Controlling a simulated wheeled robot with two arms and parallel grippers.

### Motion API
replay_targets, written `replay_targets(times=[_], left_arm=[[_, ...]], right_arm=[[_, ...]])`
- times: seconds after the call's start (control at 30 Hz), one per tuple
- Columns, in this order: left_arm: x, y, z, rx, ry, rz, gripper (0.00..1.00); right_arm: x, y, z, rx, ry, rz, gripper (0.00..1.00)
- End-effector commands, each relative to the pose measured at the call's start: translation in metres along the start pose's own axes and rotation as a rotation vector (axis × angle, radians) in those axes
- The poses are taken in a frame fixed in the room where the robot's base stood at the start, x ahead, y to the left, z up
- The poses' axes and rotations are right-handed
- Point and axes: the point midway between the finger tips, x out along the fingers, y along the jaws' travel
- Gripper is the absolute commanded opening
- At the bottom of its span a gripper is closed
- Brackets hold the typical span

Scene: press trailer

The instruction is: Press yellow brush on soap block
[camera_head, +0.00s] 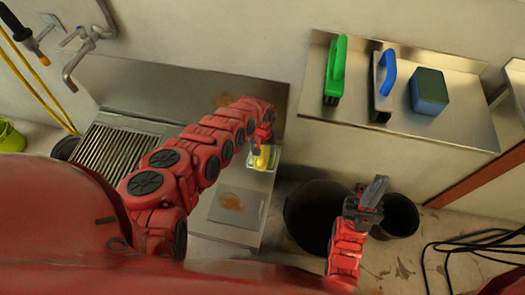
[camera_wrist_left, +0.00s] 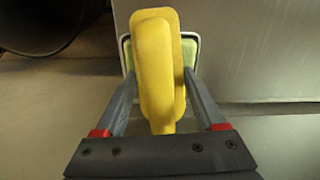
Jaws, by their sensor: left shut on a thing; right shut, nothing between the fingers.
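The yellow brush (camera_head: 262,160) is in my left gripper (camera_head: 263,147), over the right end of the metal counter. In the left wrist view, both fingers of the left gripper (camera_wrist_left: 159,110) are shut on the yellow brush (camera_wrist_left: 155,70). A pale greenish block with a light rim, likely the soap block (camera_wrist_left: 190,50), shows behind the brush; most of it is hidden. I cannot tell whether brush and block touch. My right gripper (camera_head: 371,190) is shut and empty, above the dark buckets.
A metal shelf (camera_head: 450,125) at the upper right holds a green brush (camera_head: 335,70), a blue-handled tool (camera_head: 384,85) and a blue-green sponge (camera_head: 429,92). The counter (camera_head: 236,180) has brown stains and a drain grate (camera_head: 110,155). Dark buckets (camera_head: 312,210) and a black hose (camera_head: 470,243) are on the floor.

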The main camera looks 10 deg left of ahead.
Motion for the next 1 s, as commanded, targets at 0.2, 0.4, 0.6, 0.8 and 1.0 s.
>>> replay_targets(times=[0.2, 0.4, 0.6, 0.8, 1.0], left_arm=[[0.001, 0.000, 0.001, 0.000, 0.000, 0.001, 0.27], [0.001, 0.000, 0.001, -0.001, -0.001, 0.001, 0.27], [-0.006, 0.000, 0.001, -0.001, -0.001, 0.001, 0.27], [-0.025, 0.000, 0.000, -0.001, 0.000, 0.000, 0.27], [-0.042, 0.000, 0.000, -0.001, 0.000, 0.000, 0.27]], right_arm=[[0.000, 0.000, 0.000, 0.000, 0.000, 0.000, 0.00], [0.000, 0.000, 0.000, 0.000, 0.000, 0.000, 0.00], [0.007, 0.000, -0.001, 0.000, 0.000, 0.000, 0.00], [0.026, 0.001, -0.004, 0.000, 0.000, 0.000, 0.00], [0.043, 0.002, -0.007, 0.000, 0.000, 0.000, 0.00]])
